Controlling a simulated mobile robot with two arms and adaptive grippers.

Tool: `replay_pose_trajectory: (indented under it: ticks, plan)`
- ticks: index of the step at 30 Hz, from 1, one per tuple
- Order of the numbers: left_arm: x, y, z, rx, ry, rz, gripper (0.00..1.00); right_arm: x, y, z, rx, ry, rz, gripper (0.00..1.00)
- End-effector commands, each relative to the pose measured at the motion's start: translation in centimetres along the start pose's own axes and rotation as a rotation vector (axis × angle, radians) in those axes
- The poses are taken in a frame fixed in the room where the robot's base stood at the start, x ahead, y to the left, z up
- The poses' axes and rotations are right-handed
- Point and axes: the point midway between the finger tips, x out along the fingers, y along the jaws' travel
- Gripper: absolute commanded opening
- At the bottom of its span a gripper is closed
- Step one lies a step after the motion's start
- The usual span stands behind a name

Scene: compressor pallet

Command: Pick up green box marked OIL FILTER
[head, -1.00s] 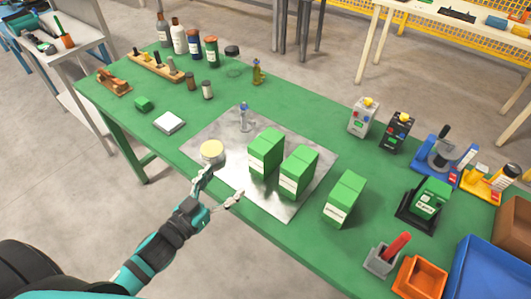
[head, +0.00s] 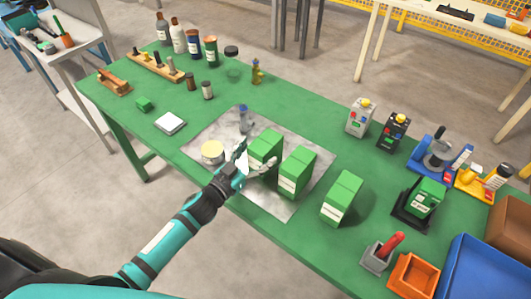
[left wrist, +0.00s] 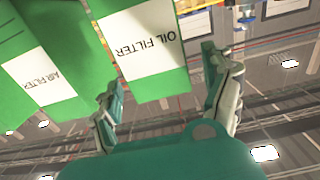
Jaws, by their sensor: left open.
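The green box marked OIL FILTER (head: 266,145) stands upright on the grey metal sheet (head: 285,208), leftmost of three similar green boxes. Its white label with OIL FILTER shows large in the left wrist view (left wrist: 145,45). My left gripper (head: 256,157) is open at the front of this box, with one finger to each side; the fingers cover its lower part in the head view. I see no closed grip on it. A neighbouring box reads AIR FILTER in the left wrist view (left wrist: 45,75). My right gripper is not in view.
Another green box (head: 297,172) stands close to the right, and a third (head: 342,196) further right. A small blue-topped bottle (head: 244,118) stands behind.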

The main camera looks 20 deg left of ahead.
Motion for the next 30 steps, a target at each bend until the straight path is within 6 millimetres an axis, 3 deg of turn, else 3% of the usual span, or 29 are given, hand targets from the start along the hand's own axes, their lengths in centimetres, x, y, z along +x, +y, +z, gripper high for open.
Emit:
replay_pose_trajectory:
  ticks: [8, 17, 30]
  plan:
    - [4.0, 0.0, -0.1, -0.001, 0.002, 0.000, 0.83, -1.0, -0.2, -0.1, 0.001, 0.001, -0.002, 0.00]
    - [4.5, 0.0, 0.0, -0.001, 0.001, 0.001, 0.83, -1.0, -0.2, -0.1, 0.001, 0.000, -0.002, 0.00]
    - [4.5, 0.0, 0.0, -0.001, 0.001, 0.000, 0.25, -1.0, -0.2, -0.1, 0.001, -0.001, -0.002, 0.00]
